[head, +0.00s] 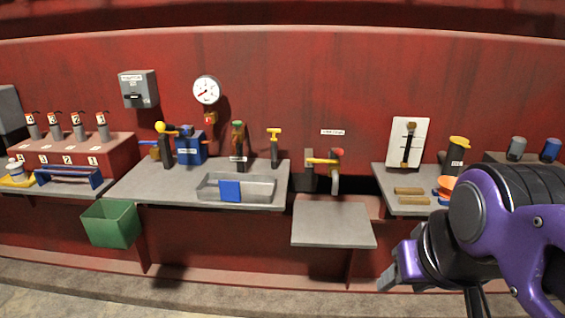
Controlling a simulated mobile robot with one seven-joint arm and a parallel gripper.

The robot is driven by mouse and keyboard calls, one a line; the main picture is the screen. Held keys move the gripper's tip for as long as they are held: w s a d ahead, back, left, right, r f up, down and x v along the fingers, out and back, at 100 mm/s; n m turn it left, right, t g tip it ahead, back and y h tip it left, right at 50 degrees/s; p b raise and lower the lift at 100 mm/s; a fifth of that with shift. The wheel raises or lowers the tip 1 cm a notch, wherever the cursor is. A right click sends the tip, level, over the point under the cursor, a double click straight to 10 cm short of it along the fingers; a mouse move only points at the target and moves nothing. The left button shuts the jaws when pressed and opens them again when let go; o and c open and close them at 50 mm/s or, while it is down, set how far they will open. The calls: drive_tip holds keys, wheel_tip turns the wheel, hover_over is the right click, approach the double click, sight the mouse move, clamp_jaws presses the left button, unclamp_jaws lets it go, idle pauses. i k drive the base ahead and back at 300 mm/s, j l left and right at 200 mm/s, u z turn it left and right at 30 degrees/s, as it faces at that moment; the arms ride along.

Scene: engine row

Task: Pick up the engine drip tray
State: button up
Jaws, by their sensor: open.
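The drip tray looks to be the shallow grey metal tray (262,190) on the middle counter. It lies flat near the front edge, with a blue square piece (230,190) at its front wall. I cannot tell whether the blue piece is part of it. My gripper (388,281) is at the lower right, open, in front of the counters and well to the right of the tray. Nothing shows between its fingers, and it is apart from the tray.
The tray's grey counter (140,187) also carries levers and a blue pump-like block (190,146) behind the tray. A green bin (112,222) hangs at its front left. A lower grey shelf (333,224) lies to its right, bare, below a yellow-handled tap (322,162).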

sight(252, 188)
drive_tip(key=i+j, duration=0.15)
drive_tip(key=i, duration=0.3)
drive_tip(key=i+j, duration=0.2)
drive_tip(key=i, duration=0.25)
drive_tip(key=i+u, duration=0.55)
drive_tip(key=u, duration=0.2)
